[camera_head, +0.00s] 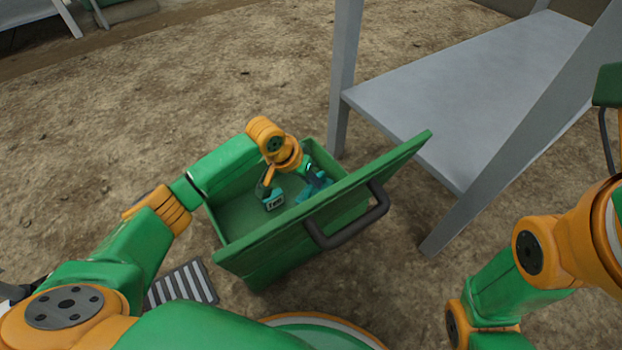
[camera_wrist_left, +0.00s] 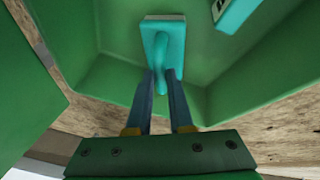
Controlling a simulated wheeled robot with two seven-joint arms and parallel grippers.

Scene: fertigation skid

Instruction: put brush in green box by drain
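The green box (camera_head: 240,222) stands open on the ground, its lid (camera_head: 340,200) with a dark handle raised on the near right side. A drain grate (camera_head: 185,284) lies just left of it. My left arm reaches into the box. My left gripper (camera_wrist_left: 160,76) is down inside, its two blue-grey fingers on either side of the handle of the teal brush (camera_wrist_left: 163,42), apparently touching it. The brush has a pale strip at its far end. In the head view the gripper (camera_head: 312,174) is small and partly merges with the brush. My right gripper is not in view.
A teal item with a pale label (camera_head: 272,202) lies in the box and shows in the wrist view (camera_wrist_left: 236,12). A grey metal table or rack (camera_head: 470,85) stands close behind and right of the box. Bare dirt ground is free to the left.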

